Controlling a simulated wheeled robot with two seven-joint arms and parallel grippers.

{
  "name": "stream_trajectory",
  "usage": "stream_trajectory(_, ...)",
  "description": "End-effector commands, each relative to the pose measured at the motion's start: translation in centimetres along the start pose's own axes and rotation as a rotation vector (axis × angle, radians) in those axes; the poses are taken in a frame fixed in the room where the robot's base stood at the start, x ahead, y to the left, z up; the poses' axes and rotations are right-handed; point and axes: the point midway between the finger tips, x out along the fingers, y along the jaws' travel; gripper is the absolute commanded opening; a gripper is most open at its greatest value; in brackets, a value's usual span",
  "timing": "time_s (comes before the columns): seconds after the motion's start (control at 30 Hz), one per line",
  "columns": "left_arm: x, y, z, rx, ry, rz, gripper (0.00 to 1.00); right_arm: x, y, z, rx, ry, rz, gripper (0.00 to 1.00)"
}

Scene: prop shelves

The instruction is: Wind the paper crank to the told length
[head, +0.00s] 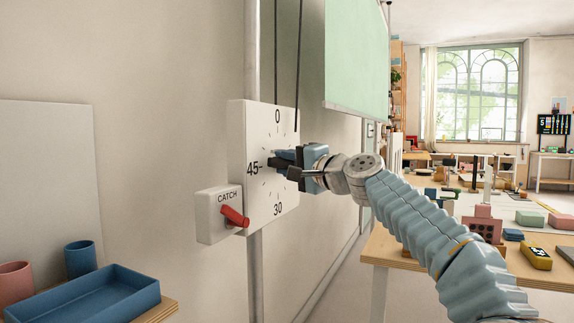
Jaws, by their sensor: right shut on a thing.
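A white dial panel (241,130) is mounted on the wall, with 0 at the top, 45 at the left and 30 at the bottom. My right gripper (284,164) is at the dial's middle, shut on the crank, which is mostly hidden behind the fingers. The pointer's reading cannot be made out. A catch box (210,213) labelled CATCH sits at the panel's lower left. Its red lever (234,216) slants down to the right. A pale green sheet or board (357,55) hangs above right of the dial; two dark cords run up beside it. My left gripper is not in view.
A blue tray (85,307), a blue cup (80,259) and a pink cup (14,279) stand at the lower left. A wooden table (380,248) with several blocks and a yellow device (536,256) stands at the right, behind my right arm.

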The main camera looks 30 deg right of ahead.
Motion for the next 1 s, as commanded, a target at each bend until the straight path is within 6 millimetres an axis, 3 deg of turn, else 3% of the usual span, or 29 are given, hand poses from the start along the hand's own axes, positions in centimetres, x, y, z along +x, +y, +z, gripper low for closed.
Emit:
stream_trajectory(0.07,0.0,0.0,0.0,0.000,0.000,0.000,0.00,-0.1,-0.5,0.4,-0.001,-0.009,-0.009,0.00)
stream_trajectory(0.1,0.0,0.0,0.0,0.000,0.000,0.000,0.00,-0.1,-0.5,0.4,-0.001,-0.009,-0.009,0.34)
stream_trajectory(0.23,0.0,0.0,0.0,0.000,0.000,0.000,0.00,0.0,-0.4,0.3,0.000,-0.007,-0.007,0.53)
stream_trajectory(0.5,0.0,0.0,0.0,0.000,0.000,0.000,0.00,-0.1,-0.1,0.2,0.000,-0.003,-0.003,0.53)
stream_trajectory(0.63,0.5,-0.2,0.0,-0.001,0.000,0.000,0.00,-1.1,0.0,0.1,0.000,-0.002,-0.003,0.53)
stream_trajectory(1.0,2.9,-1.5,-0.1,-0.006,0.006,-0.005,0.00,-9.6,0.1,0.2,-0.001,-0.002,-0.006,0.53)
